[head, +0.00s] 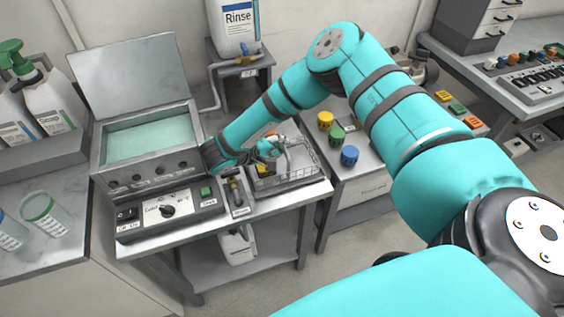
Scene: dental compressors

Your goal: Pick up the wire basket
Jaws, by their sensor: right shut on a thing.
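The wire basket (306,172) is a small grey mesh basket at the right end of the steel table, beside the ultrasonic bath. A raised handle shows at its top, and some small yellow and dark items show inside. My right gripper (280,146) is over the basket, shut on it near the handle. The wrist and fingers hide part of the basket's far side. I cannot tell whether its bottom is touching the table. My left gripper is not in view.
The bath (150,143) with its lid raised stands left of the basket, behind a control panel (172,210). A small valve block (236,190) sits close to the basket. A Rinse jug (236,25) stands behind.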

